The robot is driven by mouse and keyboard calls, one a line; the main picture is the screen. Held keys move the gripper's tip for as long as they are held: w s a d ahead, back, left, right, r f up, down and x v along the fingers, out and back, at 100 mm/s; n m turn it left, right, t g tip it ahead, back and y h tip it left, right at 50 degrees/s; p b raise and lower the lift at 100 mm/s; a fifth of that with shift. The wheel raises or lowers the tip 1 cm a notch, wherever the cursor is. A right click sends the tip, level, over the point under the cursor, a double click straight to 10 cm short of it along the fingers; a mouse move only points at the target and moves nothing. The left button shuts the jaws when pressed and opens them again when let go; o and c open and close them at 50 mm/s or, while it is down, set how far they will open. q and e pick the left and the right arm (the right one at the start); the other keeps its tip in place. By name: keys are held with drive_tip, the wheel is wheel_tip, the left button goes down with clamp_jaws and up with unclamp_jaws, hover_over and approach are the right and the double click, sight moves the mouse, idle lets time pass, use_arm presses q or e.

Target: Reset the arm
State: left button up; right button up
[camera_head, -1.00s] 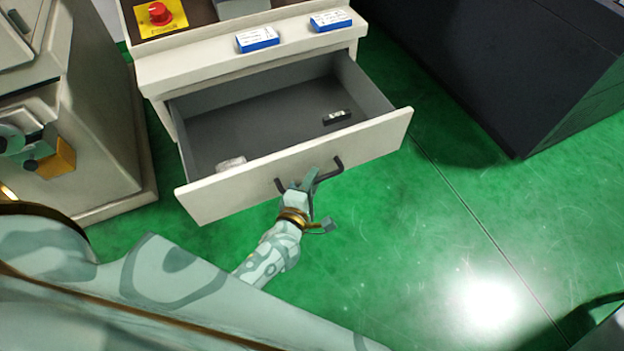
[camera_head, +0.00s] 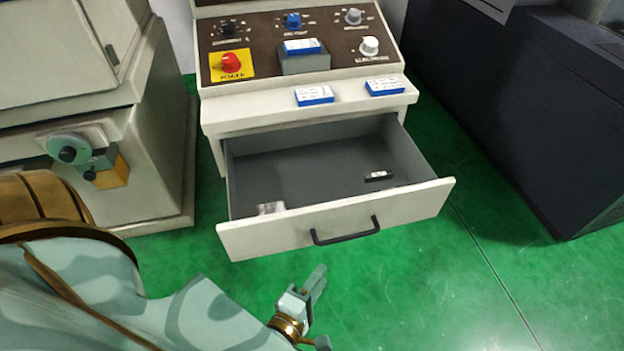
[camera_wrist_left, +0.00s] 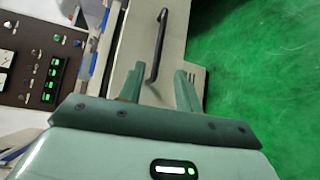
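My left gripper (camera_head: 312,282) is in front of and below the open drawer (camera_head: 335,221), clear of its black handle (camera_head: 346,232). In the left wrist view its two fingers (camera_wrist_left: 160,84) stand apart with nothing between them. The handle (camera_wrist_left: 158,45) shows beyond the fingertips there. My left arm reaches in from the lower left of the head view. My right gripper is in neither view.
The drawer holds a small black item (camera_head: 378,176) and a pale item (camera_head: 271,208). Blue-and-white boxes (camera_head: 314,95) lie on the ledge below the control panel (camera_head: 262,30). A grey machine (camera_head: 150,130) stands left, a dark cabinet (camera_head: 510,110) right. Green floor (camera_head: 430,300) is open at lower right.

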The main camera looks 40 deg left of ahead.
use_arm(q)
drive_tip(key=shift+s+d+r, duration=0.1)
drive_tip(key=shift+s+r, duration=0.05)
drive_tip(key=shift+s, duration=0.9)
